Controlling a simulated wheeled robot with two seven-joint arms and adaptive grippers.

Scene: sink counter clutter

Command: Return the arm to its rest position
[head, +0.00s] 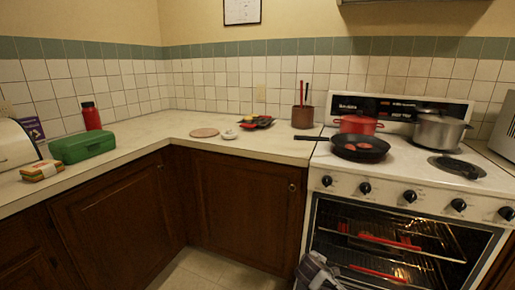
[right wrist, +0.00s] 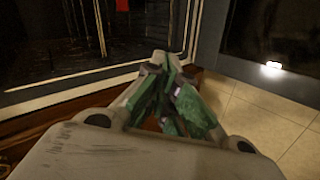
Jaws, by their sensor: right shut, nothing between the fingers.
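My right gripper (right wrist: 175,100) is shut and empty, its green-padded fingers together in the right wrist view. In the head view, part of my right arm or gripper (head: 318,272) shows at the bottom edge, in front of the oven's lower left corner. It is low, below counter height. My left gripper is not in view.
The lit oven (head: 390,245) shows racks and red-handled items inside. On the stove are a black pan (head: 360,146), a red pot (head: 358,124) and a steel pot (head: 438,131). A green box (head: 82,146) and red bottle (head: 91,116) stand left. The tiled floor (head: 195,268) is clear.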

